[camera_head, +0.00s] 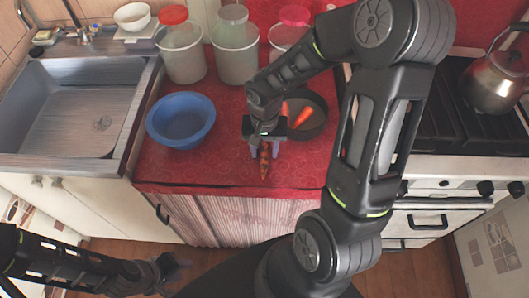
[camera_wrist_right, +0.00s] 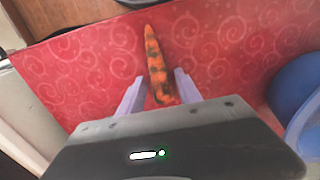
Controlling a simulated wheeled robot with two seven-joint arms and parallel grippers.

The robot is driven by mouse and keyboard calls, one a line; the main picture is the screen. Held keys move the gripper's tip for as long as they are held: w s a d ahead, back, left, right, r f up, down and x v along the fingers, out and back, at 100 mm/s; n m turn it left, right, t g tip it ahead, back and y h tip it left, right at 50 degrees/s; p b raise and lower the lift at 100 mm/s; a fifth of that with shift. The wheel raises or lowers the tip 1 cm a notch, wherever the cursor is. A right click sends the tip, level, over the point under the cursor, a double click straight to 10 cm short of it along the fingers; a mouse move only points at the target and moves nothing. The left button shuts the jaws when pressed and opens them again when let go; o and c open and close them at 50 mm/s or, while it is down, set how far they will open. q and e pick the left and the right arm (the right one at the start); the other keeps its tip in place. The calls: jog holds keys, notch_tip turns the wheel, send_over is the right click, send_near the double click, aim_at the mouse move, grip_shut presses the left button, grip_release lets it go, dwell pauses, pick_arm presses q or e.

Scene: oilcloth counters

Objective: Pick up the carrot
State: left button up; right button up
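A dark-spotted orange carrot (camera_head: 264,160) lies on the red oilcloth near the counter's front edge. My right gripper (camera_head: 264,150) is over its rear part, with the fingers apart on either side. In the right wrist view the carrot (camera_wrist_right: 156,62) runs out between the two pale fingertips of the right gripper (camera_wrist_right: 159,90), with gaps beside it. Its near end is partly hidden by the gripper body. Another orange carrot (camera_head: 303,117) lies in a dark pan behind the right gripper. My left gripper (camera_head: 172,271) is low at the bottom left, away from the counter; its fingers are unclear.
A blue bowl (camera_head: 181,119) stands left of the right gripper; it also shows in the right wrist view (camera_wrist_right: 300,95). The dark pan (camera_head: 318,128) is close on the right. Several lidded white containers (camera_head: 236,55) stand behind. A sink is left, a stove with a kettle (camera_head: 497,78) right.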

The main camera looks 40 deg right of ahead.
aim_at(265, 151)
grip_shut()
jog(key=shift+r, duration=0.1)
dwell(0.4)
notch_tip(265, 151, up, 10)
dwell(0.4)
dwell(0.8)
